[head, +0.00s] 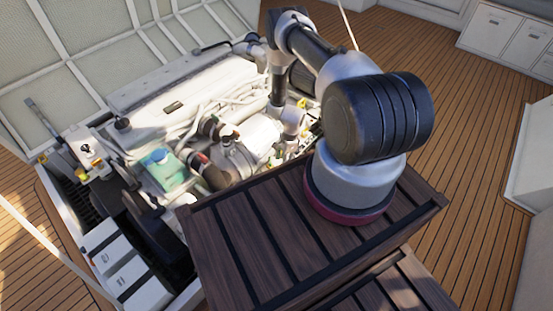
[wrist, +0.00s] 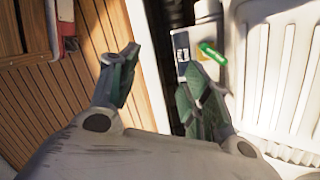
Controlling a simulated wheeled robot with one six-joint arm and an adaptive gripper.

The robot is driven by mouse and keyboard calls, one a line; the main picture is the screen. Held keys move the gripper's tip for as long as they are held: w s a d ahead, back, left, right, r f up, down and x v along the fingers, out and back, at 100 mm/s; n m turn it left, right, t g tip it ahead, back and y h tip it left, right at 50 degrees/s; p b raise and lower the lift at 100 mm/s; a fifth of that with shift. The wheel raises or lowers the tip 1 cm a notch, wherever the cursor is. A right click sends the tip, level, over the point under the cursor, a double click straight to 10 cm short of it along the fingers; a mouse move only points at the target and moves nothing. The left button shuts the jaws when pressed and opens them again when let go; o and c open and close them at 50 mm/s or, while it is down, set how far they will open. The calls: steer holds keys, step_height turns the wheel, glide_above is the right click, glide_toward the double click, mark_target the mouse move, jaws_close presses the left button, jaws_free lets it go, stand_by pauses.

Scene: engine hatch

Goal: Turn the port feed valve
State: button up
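In the wrist view my gripper (wrist: 162,62) is open, its two dark green fingers spread with nothing between them. A bright green handle-like piece (wrist: 212,53) lies just beyond the right fingertip, in front of a grey box-like part with a dark label. The gripper looks apart from it, though the gap is hard to judge. I cannot tell whether this piece is the port feed valve. In the head view small yellow parts (head: 82,172) show at the engine's left end; I cannot tell whether they are valve handles. My gripper cannot be made out in the head view.
The white engine (head: 185,95) fills the open hatch, with hoses and pipes close around my arm. A white ribbed panel (wrist: 280,70) stands right of the green piece.

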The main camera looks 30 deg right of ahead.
steer(key=s+f+n+h, duration=0.2)
steer(key=s+f+n, duration=0.1)
steer(key=n, duration=0.6)
steer(key=n+t, duration=0.5)
steer(key=n, duration=0.8)
glide_above(270, 163)
steer(key=s+d, duration=0.1)
steer(key=s, duration=0.1)
steer(key=shift+y, duration=0.3)
steer(key=x, duration=0.7)
steer(key=shift+d, duration=0.25)
steer(key=c, duration=1)
steer(key=o, duration=1)
steer(key=shift+m, duration=0.3)
